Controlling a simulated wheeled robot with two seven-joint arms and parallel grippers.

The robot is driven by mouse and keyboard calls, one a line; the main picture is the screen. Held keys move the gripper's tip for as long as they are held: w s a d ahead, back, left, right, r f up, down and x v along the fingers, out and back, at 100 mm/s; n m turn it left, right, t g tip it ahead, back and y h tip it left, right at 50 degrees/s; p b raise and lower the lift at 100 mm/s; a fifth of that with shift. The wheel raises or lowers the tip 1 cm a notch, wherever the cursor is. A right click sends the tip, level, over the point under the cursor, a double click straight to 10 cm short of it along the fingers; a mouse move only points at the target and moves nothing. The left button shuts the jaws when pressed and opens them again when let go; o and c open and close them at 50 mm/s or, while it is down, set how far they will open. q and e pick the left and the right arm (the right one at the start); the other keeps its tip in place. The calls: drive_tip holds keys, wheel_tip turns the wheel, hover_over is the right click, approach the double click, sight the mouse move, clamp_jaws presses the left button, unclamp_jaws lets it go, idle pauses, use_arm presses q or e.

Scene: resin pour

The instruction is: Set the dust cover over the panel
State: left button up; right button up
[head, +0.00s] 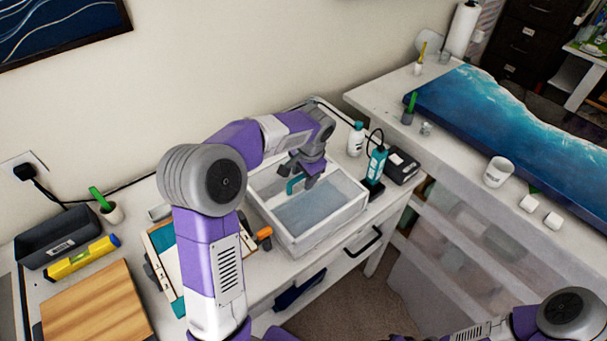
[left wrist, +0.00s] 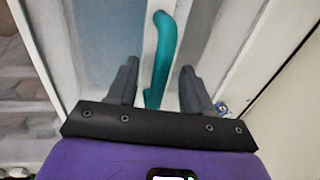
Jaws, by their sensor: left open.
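The dust cover appears to be the white-framed box (head: 291,243) with a pale blue, see-through middle on the white bench. Its teal handle (head: 293,186) stands on it, and I cannot tell whether the box sits over a panel. My left gripper (head: 298,177) reaches down at the handle from the back. In the left wrist view the handle (left wrist: 164,40) runs between the two open fingers of my left gripper (left wrist: 160,68), with gaps on both sides. A separate panel cannot be made out clearly. My right gripper is out of view; only part of that arm shows at bottom right.
A teal bottle-like tool (head: 376,164), a white bottle (head: 356,139) and a black box (head: 402,166) stand right of the box. A wooden board (head: 95,305), a yellow level (head: 82,258) and a dark bin (head: 56,236) are left. A blue resin slab (head: 500,120) lies on another table.

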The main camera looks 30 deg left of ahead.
use_arm(q)
wheel_tip(320, 180, up, 7)
drive_tip(key=d+p, duration=0.1)
drive_tip(key=shift+s+d+r, duration=0.2)
drive_tip(key=shift+s, duration=0.15)
